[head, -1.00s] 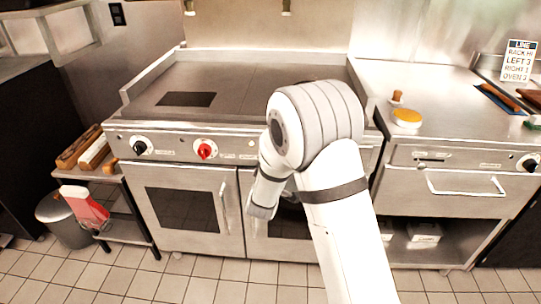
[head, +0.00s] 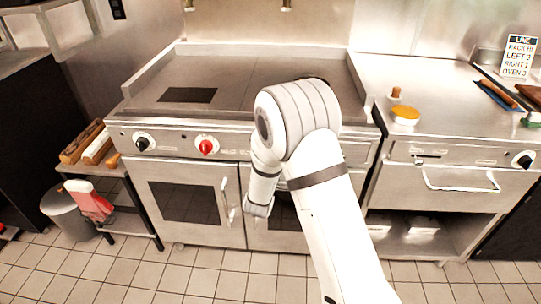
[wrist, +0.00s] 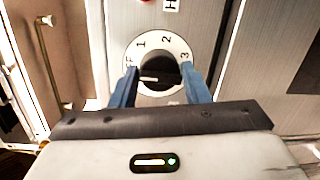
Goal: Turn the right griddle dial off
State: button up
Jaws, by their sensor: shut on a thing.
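In the wrist view a black dial knob (wrist: 163,73) sits on a round white plate (wrist: 166,47) marked 1, 2 and 3, with an F at its left side. The knob's white pointer line points left, close to the F; other lettering there is hidden by a finger. My gripper (wrist: 159,71) has its two blue fingers on either side of the knob and is shut on it. In the head view my arm hides this dial and the gripper; the griddle (head: 235,85) is above the front panel.
The panel also carries a black dial (head: 143,142) at far left and a red dial (head: 206,146). Oven doors with a handle (head: 225,201) lie below. A line sign (head: 519,57) is at the back.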

jog(key=shift+w+a+r, duration=0.1)
jog(key=shift+a+r, duration=0.2)
jog(key=o, duration=0.7)
jog(key=shift+o, duration=1.2)
jog(key=shift+d+f, duration=0.1)
jog(key=shift+f, duration=0.15)
jog(key=s+a, duration=0.1)
jog(key=s, duration=0.6)
jog(key=shift+s+r, duration=0.25)
jog(key=shift+s, duration=0.15)
